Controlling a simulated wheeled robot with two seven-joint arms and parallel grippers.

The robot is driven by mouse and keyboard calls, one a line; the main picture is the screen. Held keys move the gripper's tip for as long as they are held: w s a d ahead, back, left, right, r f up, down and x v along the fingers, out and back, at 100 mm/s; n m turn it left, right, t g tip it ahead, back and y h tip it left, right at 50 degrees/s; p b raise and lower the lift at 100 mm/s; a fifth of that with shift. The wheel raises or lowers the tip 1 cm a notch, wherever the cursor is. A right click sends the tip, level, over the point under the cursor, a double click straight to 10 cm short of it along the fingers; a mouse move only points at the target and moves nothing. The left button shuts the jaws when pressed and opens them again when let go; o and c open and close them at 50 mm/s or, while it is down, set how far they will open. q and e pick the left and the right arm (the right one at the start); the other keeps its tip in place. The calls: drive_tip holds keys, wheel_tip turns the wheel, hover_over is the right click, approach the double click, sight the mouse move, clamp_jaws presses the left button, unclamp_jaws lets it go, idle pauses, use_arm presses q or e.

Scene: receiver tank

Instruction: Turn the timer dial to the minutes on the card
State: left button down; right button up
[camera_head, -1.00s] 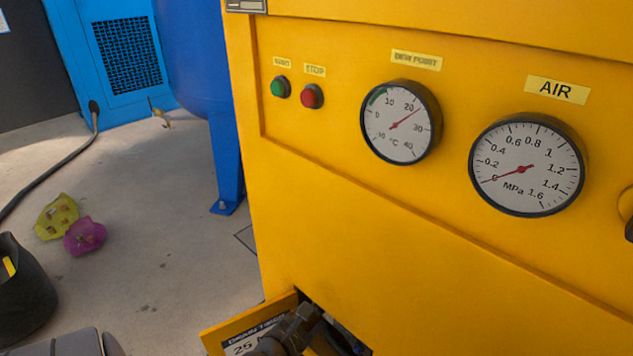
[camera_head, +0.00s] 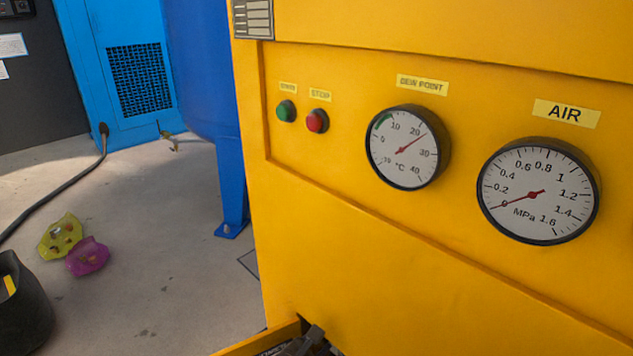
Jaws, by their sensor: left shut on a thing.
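A yellow flap (camera_head: 262,340) juts out at the bottom edge of the yellow cabinet. Only the top strip of the card (camera_head: 276,349) on it shows, and its minutes are cut off by the picture's lower edge. My left gripper (camera_head: 310,342) is partly in view beside the card, at the opening low in the cabinet front. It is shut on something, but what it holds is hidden. The timer dial is not visible. My right gripper is not in view.
The yellow cabinet (camera_head: 400,285) carries a dew point gauge (camera_head: 403,147), an air gauge (camera_head: 537,191), a green button (camera_head: 286,110) and a red button (camera_head: 317,121). A blue tank (camera_head: 190,70) stands behind. A black bin (camera_head: 22,305) and a hose (camera_head: 60,190) are at left.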

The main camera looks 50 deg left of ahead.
use_arm(q)
drive_tip(key=shift+f+m+t+y, duration=0.1)
drive_tip(key=shift+m+t+y, duration=0.6)
drive_tip(key=shift+m, duration=1.1)
drive_tip(key=shift+f+m+t+y, duration=0.1)
drive_tip(key=shift+m+t+y, duration=0.2)
drive_tip(key=shift+m+y, duration=1.1)
drive_tip(key=shift+f+m+t+y, duration=0.1)
drive_tip(key=shift+m+t+y, duration=0.35)
drive_tip(key=shift+m, duration=1.75)
drive_tip(key=shift+d, duration=0.1)
drive_tip(key=c, duration=0.6)
unclamp_jaws()
